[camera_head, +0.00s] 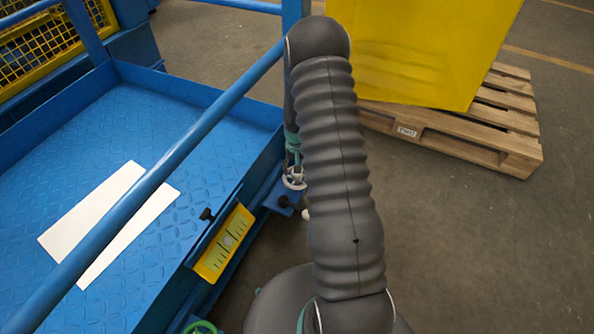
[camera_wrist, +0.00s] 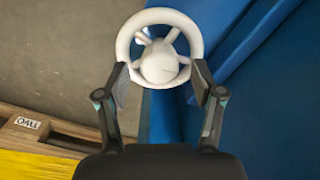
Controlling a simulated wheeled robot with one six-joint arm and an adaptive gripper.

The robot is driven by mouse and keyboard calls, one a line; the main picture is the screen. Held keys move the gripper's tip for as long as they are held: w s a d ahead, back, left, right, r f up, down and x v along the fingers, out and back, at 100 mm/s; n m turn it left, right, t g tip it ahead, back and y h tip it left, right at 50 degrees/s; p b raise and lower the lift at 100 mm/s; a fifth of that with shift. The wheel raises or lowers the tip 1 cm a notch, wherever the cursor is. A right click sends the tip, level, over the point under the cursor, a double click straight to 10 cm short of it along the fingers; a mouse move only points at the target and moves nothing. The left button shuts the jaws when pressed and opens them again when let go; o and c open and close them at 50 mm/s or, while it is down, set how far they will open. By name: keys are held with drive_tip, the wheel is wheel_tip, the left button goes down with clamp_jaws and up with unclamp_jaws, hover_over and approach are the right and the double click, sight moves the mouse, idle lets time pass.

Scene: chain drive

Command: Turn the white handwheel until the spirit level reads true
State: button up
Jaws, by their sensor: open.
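The white handwheel (camera_wrist: 162,64) fills the top middle of the wrist view, with its round rim, spokes and hub facing me. My gripper (camera_wrist: 160,76) is open, with one dark finger on each side of the hub at the lower rim. I cannot tell whether the fingers touch the wheel. In the head view, a small part of the handwheel (camera_head: 293,182) shows at the blue platform's edge, beside my arm, which hides the rest.
A blue platform (camera_head: 110,130) with a tread-plate floor and a slanting blue rail (camera_head: 165,165) stands at left. A white sheet (camera_head: 105,215) lies on it. A yellow box (camera_head: 430,50) rests on a wooden pallet (camera_head: 470,135) at right. The floor at lower right is clear.

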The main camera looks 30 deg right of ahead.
wheel_tip(320, 180, up, 11)
drive_tip(key=shift+f, duration=0.2)
idle(0.6)
drive_tip(key=s+a+r+n+t, duration=0.1)
drive_tip(key=s+a+r+t, duration=0.1)
drive_tip(key=s+a+r, duration=0.3)
drive_tip(key=s+a+r+n+t+p, duration=0.1)
drive_tip(key=s+a+r, duration=0.5)
drive_tip(key=s+r, duration=0.7)
drive_tip(key=s+a+r+n+t+p, duration=0.1)
drive_tip(key=s+a+r, duration=0.4)
drive_tip(key=s+r, duration=0.5)
wheel_tip(320, 180, up, 5)
drive_tip(key=shift+a+f+n+t, duration=0.1)
drive_tip(key=shift+a+n+t, duration=0.05)
drive_tip(key=shift+n+t, duration=0.65)
drive_tip(key=shift+s, duration=0.1)
idle(0.5)
